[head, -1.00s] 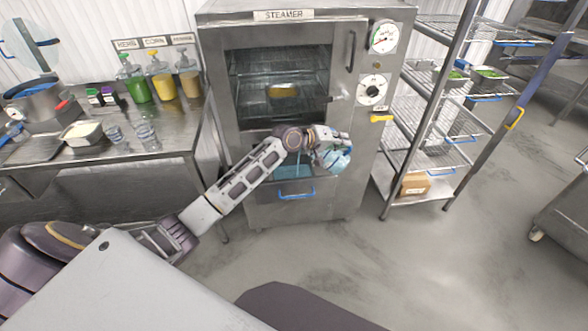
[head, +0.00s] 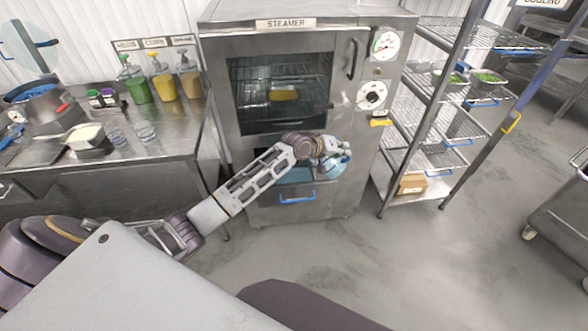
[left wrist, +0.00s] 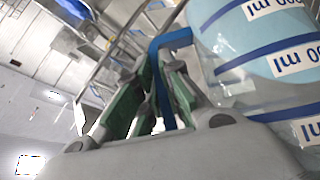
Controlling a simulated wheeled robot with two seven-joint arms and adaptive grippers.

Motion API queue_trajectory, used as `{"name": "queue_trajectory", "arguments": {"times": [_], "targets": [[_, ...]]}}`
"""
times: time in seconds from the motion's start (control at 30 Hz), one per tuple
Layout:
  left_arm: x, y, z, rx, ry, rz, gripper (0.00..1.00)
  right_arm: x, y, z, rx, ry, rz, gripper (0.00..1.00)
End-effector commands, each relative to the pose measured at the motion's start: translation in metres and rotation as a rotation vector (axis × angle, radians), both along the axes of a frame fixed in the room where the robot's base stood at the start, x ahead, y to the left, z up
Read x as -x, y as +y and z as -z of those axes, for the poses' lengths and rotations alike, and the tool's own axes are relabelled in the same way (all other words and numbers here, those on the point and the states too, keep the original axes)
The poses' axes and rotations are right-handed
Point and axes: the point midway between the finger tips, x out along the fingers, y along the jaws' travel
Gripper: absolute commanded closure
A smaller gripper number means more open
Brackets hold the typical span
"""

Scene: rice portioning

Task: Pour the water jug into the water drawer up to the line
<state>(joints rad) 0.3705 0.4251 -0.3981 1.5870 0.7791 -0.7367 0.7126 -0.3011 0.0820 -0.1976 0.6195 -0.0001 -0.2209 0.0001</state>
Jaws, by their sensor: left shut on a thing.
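The water jug (head: 338,168) is clear, with bluish water in it. In the left wrist view it shows blue bands and ml labels (left wrist: 262,62) close up. My left gripper (head: 333,148) is at the front of the steamer (head: 285,24). In the left wrist view its fingers (left wrist: 160,95) are shut on the jug's blue handle (left wrist: 172,38). The jug is tilted above the right part of the open water drawer (head: 297,198), which has a blue handle. Bluish water shows inside the drawer. The fill line and the jug's spout cannot be made out. My right gripper is not in view.
The steamer's chamber holds a yellow item (head: 284,93) on a rack. A wire shelf rack (head: 438,130) stands close on the right. A steel counter (head: 160,150) with sauce bottles (head: 163,86) stands on the left. The floor in front is clear.

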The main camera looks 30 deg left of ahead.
Motion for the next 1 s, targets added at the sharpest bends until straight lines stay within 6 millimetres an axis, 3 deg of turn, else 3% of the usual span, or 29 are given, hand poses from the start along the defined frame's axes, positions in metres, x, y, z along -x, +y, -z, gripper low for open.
{"name": "queue_trajectory", "arguments": {"times": [0.1, 0.53, 1.0], "targets": [[-0.001, -0.001, -0.004, -0.033, -0.002, -0.002, 1.00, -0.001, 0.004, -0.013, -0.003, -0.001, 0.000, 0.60], [-0.002, -0.023, 0.015, -0.249, 0.010, 0.000, 1.00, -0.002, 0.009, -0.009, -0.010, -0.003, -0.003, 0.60], [-0.002, -0.022, 0.016, -0.258, 0.010, -0.001, 1.00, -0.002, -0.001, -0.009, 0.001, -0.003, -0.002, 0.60]]}}
